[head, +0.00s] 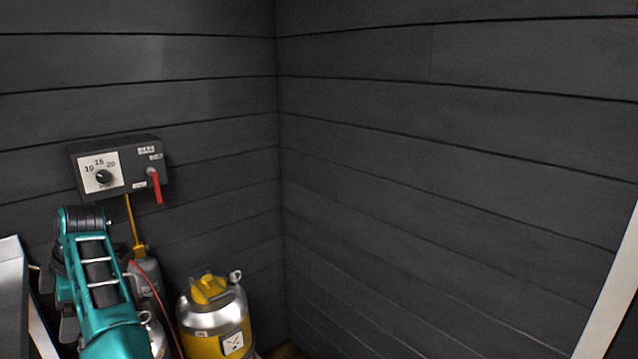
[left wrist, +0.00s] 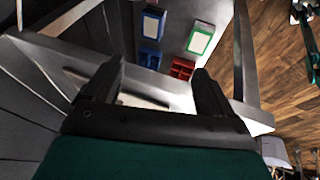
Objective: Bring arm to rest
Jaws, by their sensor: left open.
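My left arm (head: 98,275), teal and black, comes in at the lower left of the head view, in front of the wall. My left gripper (left wrist: 158,78) shows in the left wrist view with its two black fingers spread apart and nothing between them. Behind the fingers lies a pale metal surface (left wrist: 180,97). My right gripper is in neither view.
A grey control box (head: 125,165) with a dial and red lever hangs on the dark plank wall. A yellow-and-silver keg (head: 215,325) stands right of my arm. A blue bin (left wrist: 152,24), green bin (left wrist: 200,38) and red tray (left wrist: 182,68) lie beyond the gripper.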

